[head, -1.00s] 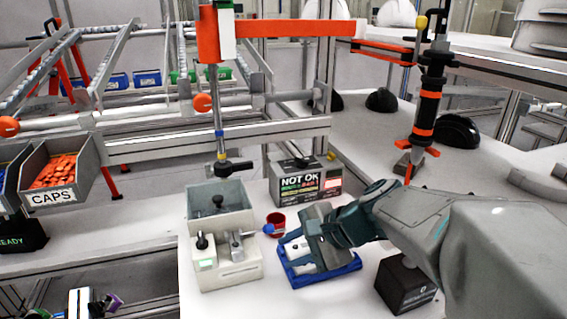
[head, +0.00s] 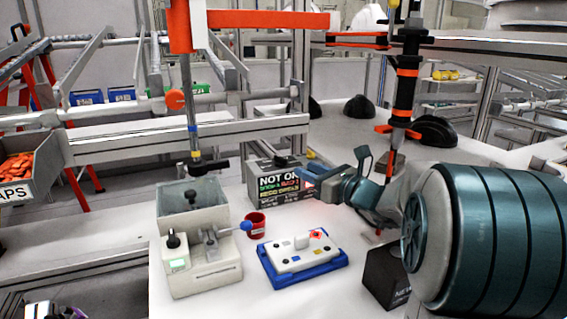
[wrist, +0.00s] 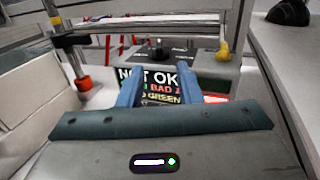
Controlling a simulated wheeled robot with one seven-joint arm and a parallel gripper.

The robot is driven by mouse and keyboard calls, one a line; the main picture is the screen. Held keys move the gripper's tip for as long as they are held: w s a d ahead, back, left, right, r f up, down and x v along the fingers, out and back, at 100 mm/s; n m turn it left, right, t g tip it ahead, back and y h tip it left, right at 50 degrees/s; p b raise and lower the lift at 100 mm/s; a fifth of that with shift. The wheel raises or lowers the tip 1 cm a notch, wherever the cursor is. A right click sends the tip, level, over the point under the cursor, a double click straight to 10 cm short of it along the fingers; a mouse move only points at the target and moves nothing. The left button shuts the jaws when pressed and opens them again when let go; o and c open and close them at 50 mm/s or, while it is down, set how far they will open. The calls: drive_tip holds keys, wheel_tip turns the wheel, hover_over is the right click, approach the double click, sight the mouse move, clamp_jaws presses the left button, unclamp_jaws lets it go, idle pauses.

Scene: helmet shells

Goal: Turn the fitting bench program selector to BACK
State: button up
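A white panel (head: 275,262) on a blue base (head: 327,266) lies on the bench in the head view. It has a pale raised handle (head: 301,241) in the middle and small coloured patches around it; it looks like the program selector, but its labels are too small to read. My gripper (head: 308,178) is up behind and right of the panel, near the NOT OK box, apart from the panel. In the wrist view its two blue fingers (wrist: 158,88) stand apart with nothing between them, in front of the NOT OK box (wrist: 157,78). The panel is not in the wrist view.
A beige machine (head: 205,270) with a black knob and blue-tipped lever stands left of the panel. A black box (head: 383,279) is at the right. An orange-collared column (head: 405,95) rises behind my arm.

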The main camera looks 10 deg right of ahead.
sight(286, 161)
drive_tip(key=x, duration=0.9)
drive_tip(key=shift+a, duration=0.1)
clamp_jaws()
